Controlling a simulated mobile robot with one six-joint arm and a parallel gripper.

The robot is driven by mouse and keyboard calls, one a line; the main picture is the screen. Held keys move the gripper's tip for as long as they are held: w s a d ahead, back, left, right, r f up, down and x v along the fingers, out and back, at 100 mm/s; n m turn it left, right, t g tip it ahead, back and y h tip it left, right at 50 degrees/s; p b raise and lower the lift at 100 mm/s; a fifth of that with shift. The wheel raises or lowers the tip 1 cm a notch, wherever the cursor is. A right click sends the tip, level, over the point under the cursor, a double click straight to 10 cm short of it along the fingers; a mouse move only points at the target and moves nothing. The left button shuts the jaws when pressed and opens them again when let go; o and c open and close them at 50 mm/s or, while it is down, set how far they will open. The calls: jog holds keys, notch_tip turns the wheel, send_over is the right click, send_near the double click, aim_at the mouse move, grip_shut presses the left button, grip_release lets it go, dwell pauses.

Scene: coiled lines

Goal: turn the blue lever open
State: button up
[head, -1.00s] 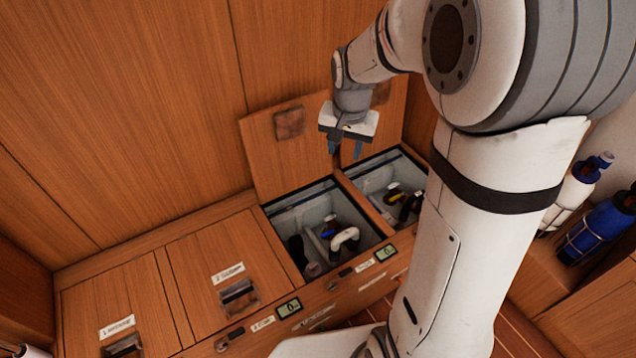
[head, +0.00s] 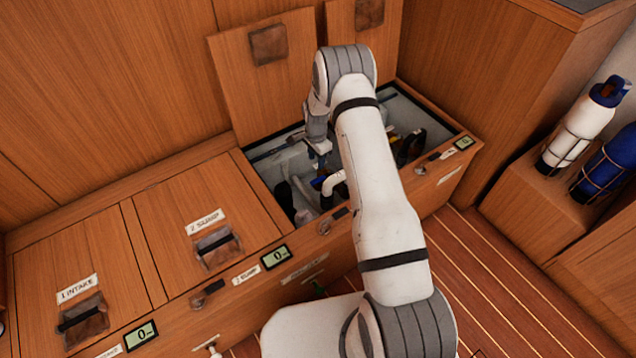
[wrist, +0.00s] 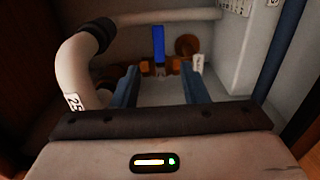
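The blue lever (wrist: 158,42) stands upright on a brass valve body (wrist: 165,68) inside an open locker compartment. In the wrist view it is ahead of my gripper (wrist: 161,84), between the two blue fingers in the picture. The fingers are wide apart with nothing between their tips, and I see no contact with the lever. In the head view my gripper (head: 318,148) is at the open compartment, partly hidden by my arm. A small patch of blue there (head: 317,184) may be the lever.
A white pipe with a black collar (wrist: 75,70) curves close on the left in the wrist view. A blue pipe (wrist: 286,50) runs on the right. The raised lid (head: 265,85) stands behind the compartment. Closed lids (head: 190,205) lie left.

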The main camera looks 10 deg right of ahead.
aim_at(316, 179)
notch_tip(316, 179, down, 10)
jog(key=b, duration=0.3)
jog(key=shift+c, duration=0.6)
grip_shut()
jog(key=shift+w, duration=0.1)
